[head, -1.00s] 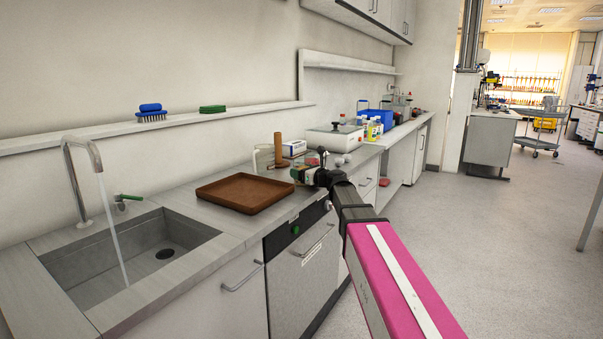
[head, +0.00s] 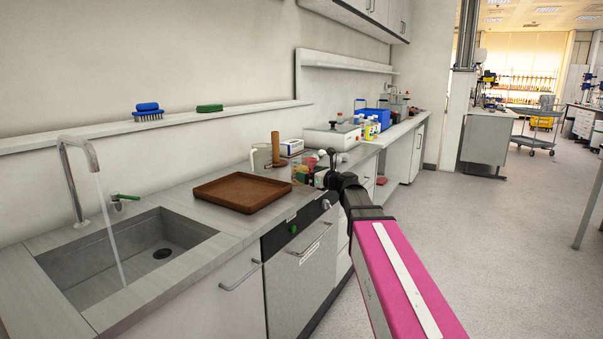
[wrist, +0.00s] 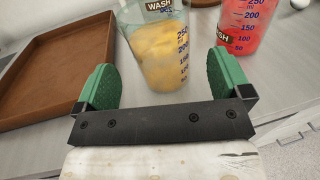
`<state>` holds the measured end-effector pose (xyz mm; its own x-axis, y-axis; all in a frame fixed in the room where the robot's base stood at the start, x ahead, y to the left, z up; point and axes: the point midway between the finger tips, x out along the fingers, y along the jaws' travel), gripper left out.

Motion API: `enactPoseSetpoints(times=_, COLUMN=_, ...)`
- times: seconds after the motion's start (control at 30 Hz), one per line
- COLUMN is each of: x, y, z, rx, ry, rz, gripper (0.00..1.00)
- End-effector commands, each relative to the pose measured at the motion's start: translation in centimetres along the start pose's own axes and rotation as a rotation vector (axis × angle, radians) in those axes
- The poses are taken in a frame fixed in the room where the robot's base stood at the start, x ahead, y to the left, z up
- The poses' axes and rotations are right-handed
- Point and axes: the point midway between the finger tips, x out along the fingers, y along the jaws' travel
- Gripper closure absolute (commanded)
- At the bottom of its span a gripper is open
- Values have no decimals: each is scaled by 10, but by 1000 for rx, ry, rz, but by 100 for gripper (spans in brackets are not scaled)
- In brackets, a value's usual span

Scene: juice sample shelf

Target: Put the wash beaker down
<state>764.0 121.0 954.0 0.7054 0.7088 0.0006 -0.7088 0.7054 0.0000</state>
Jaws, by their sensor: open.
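A clear beaker with a WASH label, blue scale marks and yellow contents (wrist: 158,48) stands upright on the grey counter in the wrist view. A second WASH beaker with red contents (wrist: 243,28) stands to its right. My gripper (wrist: 162,80) is open, its two green fingers spread to either side of the yellow beaker's near lower part, with gaps visible on both sides. The beaker's top is cut off by the frame edge. In the head view, my gripper (head: 311,176) is over the counter beside the beakers, which are small and partly hidden there.
A brown tray (head: 243,192) lies on the counter (head: 205,222) to the left, beside the sink (head: 130,249) with running water. A white device (head: 331,137), bottles (head: 368,128) and a blue crate (head: 371,117) stand farther along.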

Motion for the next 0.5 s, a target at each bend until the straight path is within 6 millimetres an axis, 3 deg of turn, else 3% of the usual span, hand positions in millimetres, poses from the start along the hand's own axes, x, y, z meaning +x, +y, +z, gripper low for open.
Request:
enactPoseSetpoints(times=0.03, x=-14, y=2, z=0, rx=0, ry=0, rz=-3, gripper=4)
enactPoseSetpoints(times=0.2, x=-42, y=1, z=0, rx=0, ry=0, rz=-2, gripper=4)
enactPoseSetpoints(times=0.5, x=-62, y=0, z=0, rx=0, ry=0, rz=0, gripper=4)
